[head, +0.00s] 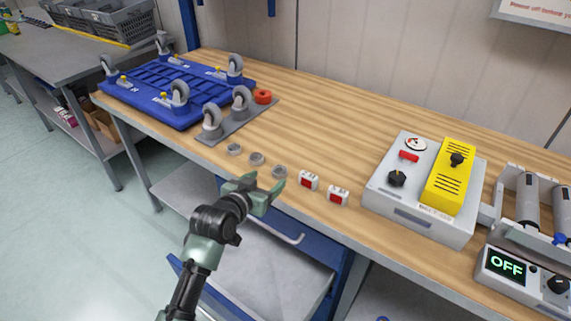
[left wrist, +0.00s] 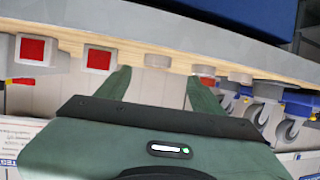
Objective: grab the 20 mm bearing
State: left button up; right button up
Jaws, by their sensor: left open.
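Several small grey ring-shaped bearings lie in a row near the front edge of the workbench: a left one (head: 233,149), a middle one (head: 257,158) and a right one (head: 279,171). I cannot tell from any marking which is 20 mm. My left gripper (head: 266,181) is open and empty at the bench's front edge, close to the right bearing. In the left wrist view the open fingers (left wrist: 162,80) point at the bench edge, with one bearing (left wrist: 158,61) in line with the gap and another (left wrist: 203,70) behind a fingertip. My right gripper is out of view.
Two white boxes with red faces (head: 308,181) (head: 338,196) stand right of the bearings. A grey-yellow control box (head: 410,205) stands right.

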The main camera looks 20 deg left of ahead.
aim_at(279, 170)
pick_arm(q)
jog(key=shift+w, duration=0.6)
jog(key=shift+w+d+f, duration=0.15)
jog(key=shift+w, duration=0.25)
jog(key=shift+w+d+f, duration=0.1)
jog(key=shift+w+d, duration=0.05)
jog(key=shift+w, duration=0.15)
jog(key=x, duration=0.3)
jog(key=shift+w+d+f+p, duration=0.15)
jog(key=shift+w+d+p, duration=0.1)
jog(key=shift+p, duration=0.1)
jog(key=shift+w+f, duration=0.15)
jog(key=shift+w, duration=0.2)
grip_shut()
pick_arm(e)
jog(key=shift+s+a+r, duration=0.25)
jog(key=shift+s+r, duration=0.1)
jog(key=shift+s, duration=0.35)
